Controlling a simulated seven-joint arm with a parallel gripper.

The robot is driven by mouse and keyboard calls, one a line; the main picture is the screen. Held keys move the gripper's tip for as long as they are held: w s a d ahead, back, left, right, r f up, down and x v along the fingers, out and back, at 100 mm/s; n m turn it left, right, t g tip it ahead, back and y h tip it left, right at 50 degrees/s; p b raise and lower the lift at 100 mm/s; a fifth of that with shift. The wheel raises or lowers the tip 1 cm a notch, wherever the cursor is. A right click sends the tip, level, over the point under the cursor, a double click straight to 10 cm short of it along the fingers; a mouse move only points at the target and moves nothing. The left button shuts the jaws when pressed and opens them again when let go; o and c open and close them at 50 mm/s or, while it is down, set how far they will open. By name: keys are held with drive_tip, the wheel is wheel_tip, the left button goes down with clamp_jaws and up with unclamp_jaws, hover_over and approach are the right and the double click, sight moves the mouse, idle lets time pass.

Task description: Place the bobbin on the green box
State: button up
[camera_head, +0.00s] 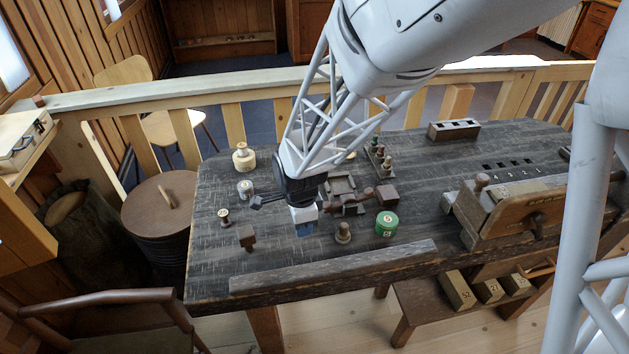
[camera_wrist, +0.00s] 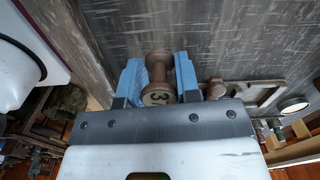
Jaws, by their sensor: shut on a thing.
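There the bobbin is hidden behind the fingers. The green box (camera_head: 387,223), a round tin with a pale numbered label on top, stands on the table to the right of my gripper, apart from it. It cannot be made out in the wrist view.
A small turned spool (camera_head: 343,233) stands between my gripper and the green box. Dark wooden pieces (camera_head: 342,187) lie behind. A raised wooden strip (camera_head: 335,267) runs along the table's front.

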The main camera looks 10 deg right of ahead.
drive_tip(key=s+d+r, duration=0.2)
drive_tip(key=s+d, duration=0.6)
drive_tip(key=d, duration=0.1)
drive_tip(key=s+d+r, duration=0.2)
drive_tip(key=s+d, duration=0.6)
drive_tip(key=d, duration=0.1)
drive_tip(key=shift+d+r+n, duration=0.3)
drive_tip(key=shift+d+r, duration=0.05)
drive_tip(key=shift+w, duration=0.25)
hover_over(388, 219)
drive_tip(key=shift+w+f, duration=0.1)
drive_tip(key=shift+f, duration=0.65)
idle(0.3)
drive_tip(key=shift+f, duration=1.75)
drive_tip(key=shift+f, duration=0.2)
